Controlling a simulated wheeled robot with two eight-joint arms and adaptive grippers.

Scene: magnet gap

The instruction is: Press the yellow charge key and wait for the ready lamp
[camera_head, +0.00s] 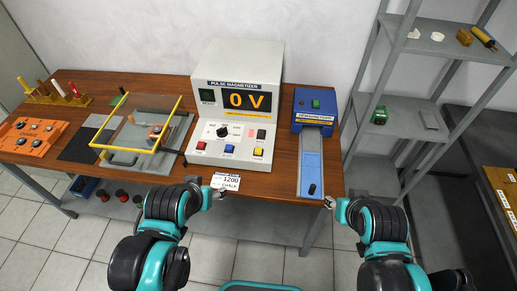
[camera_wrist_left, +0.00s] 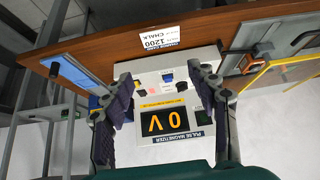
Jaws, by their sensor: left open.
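The pulse magnetizer (camera_head: 237,105) is a white box at the back of the wooden table, with an orange display reading 0 V. The yellow key (camera_head: 258,153) is at the lower right of its sloped panel, right of a blue key and a red key. A dark green lamp (camera_head: 207,95) left of the display looks unlit; its label is too small to read surely. My left gripper (camera_head: 220,193) is at the table's front edge, below the panel and apart from it. In the left wrist view its fingers (camera_wrist_left: 163,80) are spread and empty, with the inverted magnetizer between them. My right gripper (camera_head: 330,202) is near the table's front right corner; its jaw opening is unclear.
A blue demagnetizer (camera_head: 315,108) with a long track stands right of the magnetizer. A yellow-framed clear guard (camera_head: 140,130) stands left. A white card (camera_head: 226,181) marked 1200 and CHALK lies at the front edge. Metal shelves (camera_head: 408,100) stand at the right.

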